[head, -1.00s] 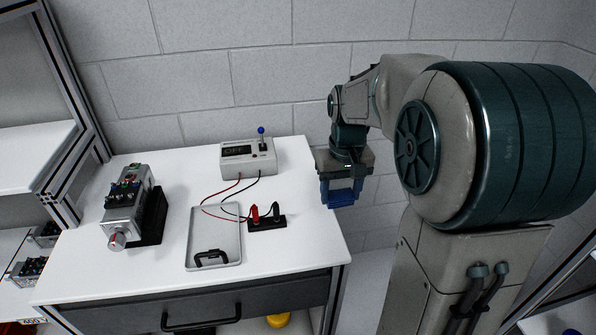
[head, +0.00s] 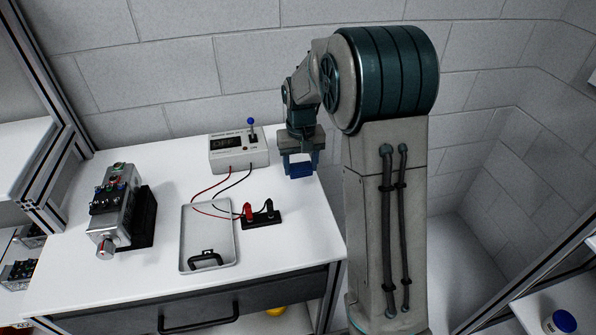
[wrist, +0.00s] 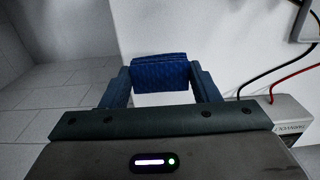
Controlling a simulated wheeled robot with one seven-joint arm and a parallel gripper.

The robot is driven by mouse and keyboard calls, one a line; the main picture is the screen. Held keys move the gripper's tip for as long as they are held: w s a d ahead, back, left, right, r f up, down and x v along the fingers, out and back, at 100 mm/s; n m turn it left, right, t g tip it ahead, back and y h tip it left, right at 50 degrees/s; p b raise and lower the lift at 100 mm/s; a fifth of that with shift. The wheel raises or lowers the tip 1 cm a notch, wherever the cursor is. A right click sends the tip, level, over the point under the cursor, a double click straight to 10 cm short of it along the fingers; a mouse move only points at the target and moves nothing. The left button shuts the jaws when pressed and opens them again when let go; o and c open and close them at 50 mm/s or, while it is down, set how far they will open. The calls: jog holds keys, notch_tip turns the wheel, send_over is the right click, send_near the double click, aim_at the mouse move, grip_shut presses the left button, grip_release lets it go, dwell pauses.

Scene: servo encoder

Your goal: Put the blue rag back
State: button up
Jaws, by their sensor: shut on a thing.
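My gripper (head: 300,165) is shut on the blue rag (head: 301,170), at the right rear corner of the white workbench in the head view. In the wrist view the rag (wrist: 160,71) is a folded, quilted dark blue piece between the two fingers of my gripper (wrist: 161,82). The white bench edge lies just beyond and beside it there. I cannot tell whether the rag touches the bench top.
On the white workbench (head: 282,290) stand a grey meter box (head: 238,152) with a blue-tipped lever, a grey tray (head: 190,240) holding a black handle, a red-and-black terminal block (head: 262,220) with wires, and a servo unit (head: 117,212). Bare bench lies between rag and terminal block.

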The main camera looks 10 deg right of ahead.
aim_at(298, 185)
jog(key=shift+w+a+f, duration=0.2)
jog(key=shift+w+f, duration=0.15)
jog(key=shift+w, duration=0.15)
jog(key=shift+f+p, duration=0.4)
jog(key=shift+f, duration=1.6)
jog(key=shift+f, duration=0.15)
jog(key=o, duration=0.9)
